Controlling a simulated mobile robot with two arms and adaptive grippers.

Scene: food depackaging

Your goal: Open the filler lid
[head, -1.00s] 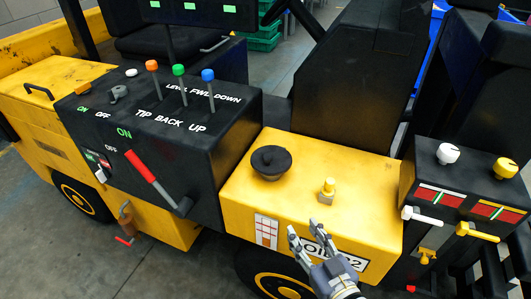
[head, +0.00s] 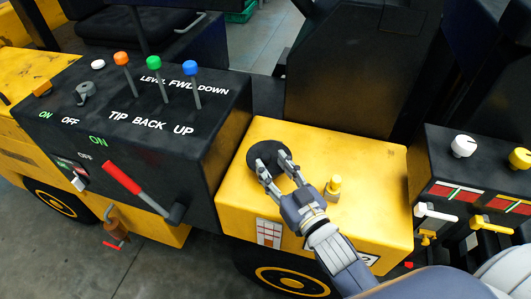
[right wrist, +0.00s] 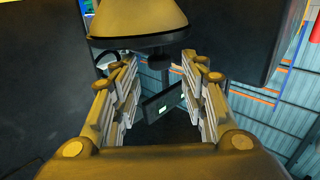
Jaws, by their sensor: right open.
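The filler lid is a black round cap (head: 266,149) on top of the yellow box (head: 375,165) in the head view. My right gripper (head: 274,163) is open, with its fingers over the near part of the lid and partly hiding it. I cannot tell whether the fingers touch the lid. In the right wrist view the gripper (right wrist: 160,95) shows two spread fingers with a gap between them. My left gripper is not in view.
A small yellow fitting (head: 334,187) stands just right of my right gripper. A black lever console (head: 150,100) stands to the left, with a red-handled lever (head: 122,177). A black control box (head: 465,165) with white and yellow knobs stands to the right.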

